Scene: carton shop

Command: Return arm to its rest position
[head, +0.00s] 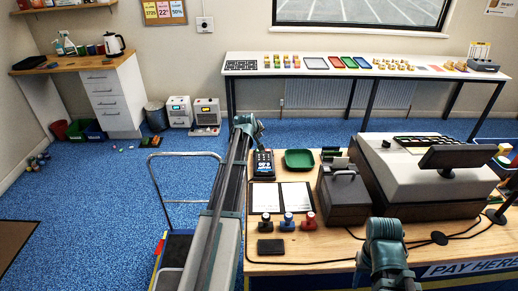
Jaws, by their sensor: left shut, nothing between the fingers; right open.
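My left arm reaches up the picture from the lower middle. My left gripper (258,139), small and teal-grey at its far end, is shut and empty in front of the counter's back left corner. It is just above and left of the dark card terminal (263,164) in the picture; I cannot tell if they touch. My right gripper (387,255) is at the bottom right, over the front edge of the wooden counter (340,244). It is open, but its fingers are hard to make out.
A dark cash box (344,194), a large grey register (420,180) and a dark screen (456,158) crowd the counter's right. Stamps (288,222), a green tray (299,159) and white sheets (282,197) lie left. A trolley handle (185,155) stands beside my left arm.

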